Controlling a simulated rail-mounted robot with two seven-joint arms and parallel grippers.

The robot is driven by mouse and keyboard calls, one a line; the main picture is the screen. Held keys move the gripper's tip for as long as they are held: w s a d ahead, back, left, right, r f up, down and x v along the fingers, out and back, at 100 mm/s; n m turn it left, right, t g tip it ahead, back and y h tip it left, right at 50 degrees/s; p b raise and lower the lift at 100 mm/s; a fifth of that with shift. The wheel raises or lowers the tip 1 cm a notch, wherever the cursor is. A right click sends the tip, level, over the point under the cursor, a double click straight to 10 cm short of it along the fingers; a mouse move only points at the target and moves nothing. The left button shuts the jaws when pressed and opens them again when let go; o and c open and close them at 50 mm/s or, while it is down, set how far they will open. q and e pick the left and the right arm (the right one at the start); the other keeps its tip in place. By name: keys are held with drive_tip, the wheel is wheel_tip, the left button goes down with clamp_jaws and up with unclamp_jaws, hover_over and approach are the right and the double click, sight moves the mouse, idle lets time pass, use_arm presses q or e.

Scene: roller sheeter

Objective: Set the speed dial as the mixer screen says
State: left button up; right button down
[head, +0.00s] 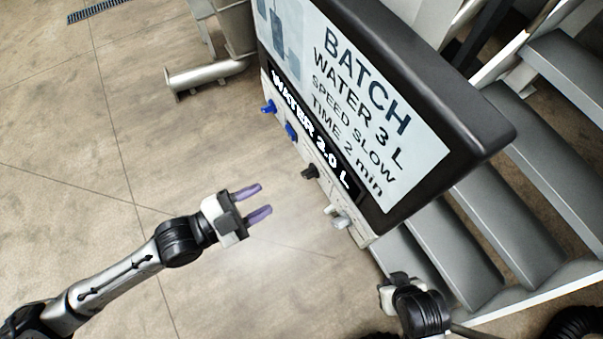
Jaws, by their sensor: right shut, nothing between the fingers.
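The mixer screen (352,95) reads BATCH, WATER 3 L, SPEED SLOW, TIME 2 min. The black strip display (312,128) under it reads WATER 2.0 L. Along the panel's lower edge are a blue knob (269,107), a second blue knob (291,131), a black knob (310,172) and a pale lever-like control (337,213). I cannot tell which is the speed dial or read its setting. My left gripper (257,201) is open and empty, left of the black knob and apart from the panel. My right gripper (394,282) is shut, below the panel; its fingertips are hard to make out.
Grey metal steps (480,240) stand right of and behind the panel. A metal pipe foot (205,77) sits on the floor at the upper left. The tiled floor (70,180) on the left is clear, with a drain grate (95,10) at the far edge.

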sight(304, 177)
use_arm(q)
drive_tip(key=x, duration=0.9)
drive_tip(key=shift+w+d, duration=0.2)
drive_tip(key=shift+d, duration=0.1)
clamp_jaws()
